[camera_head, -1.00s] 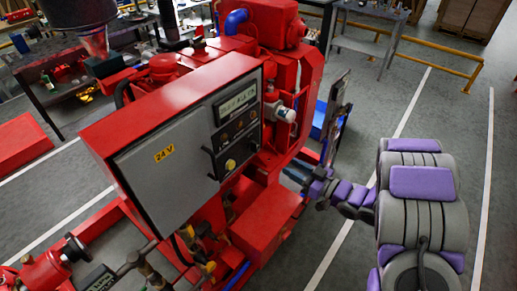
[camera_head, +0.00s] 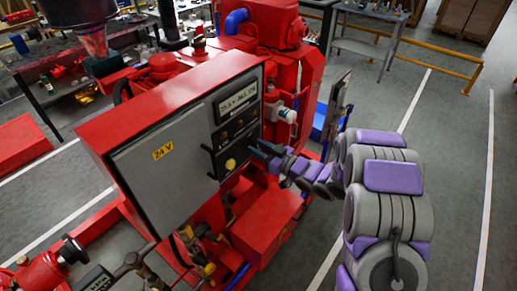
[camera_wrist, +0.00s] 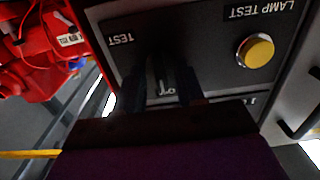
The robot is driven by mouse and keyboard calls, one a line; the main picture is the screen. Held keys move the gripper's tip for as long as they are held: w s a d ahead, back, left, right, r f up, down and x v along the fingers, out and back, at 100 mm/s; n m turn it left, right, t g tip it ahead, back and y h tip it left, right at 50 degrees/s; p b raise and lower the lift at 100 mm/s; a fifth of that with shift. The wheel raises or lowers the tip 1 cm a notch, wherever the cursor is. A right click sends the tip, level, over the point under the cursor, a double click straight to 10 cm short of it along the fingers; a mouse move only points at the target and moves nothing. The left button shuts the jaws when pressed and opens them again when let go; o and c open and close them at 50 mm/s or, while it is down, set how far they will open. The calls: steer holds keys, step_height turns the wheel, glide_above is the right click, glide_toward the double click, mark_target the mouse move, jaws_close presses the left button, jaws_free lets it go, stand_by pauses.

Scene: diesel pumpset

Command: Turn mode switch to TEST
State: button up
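The dark control panel (camera_head: 236,117) is on the front of the red cabinet in the head view. In the wrist view the panel (camera_wrist: 185,40) appears upside down, with a "TEST" label at left and a yellow lamp test button (camera_wrist: 256,50) at right. The dark mode switch (camera_wrist: 163,78) shows poorly between the fingers; its pointing direction is unclear. My gripper (camera_wrist: 162,88) is open, with one finger on each side of the switch; I cannot tell whether they touch it. In the head view my gripper (camera_head: 259,151) is at the panel's lower right edge.
A grey cabinet door (camera_head: 165,155) with a yellow "24 V" label and a dark handle lies left of the panel. Red engine parts (camera_head: 300,85) stand behind and right of the cabinet. Grey floor (camera_head: 405,110) is open to the right.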

steer(key=shift+w+a, duration=0.1)
steer(key=shift+a, duration=0.05)
steer(key=shift+r, duration=0.1)
jaws_close()
stand_by(0.3)
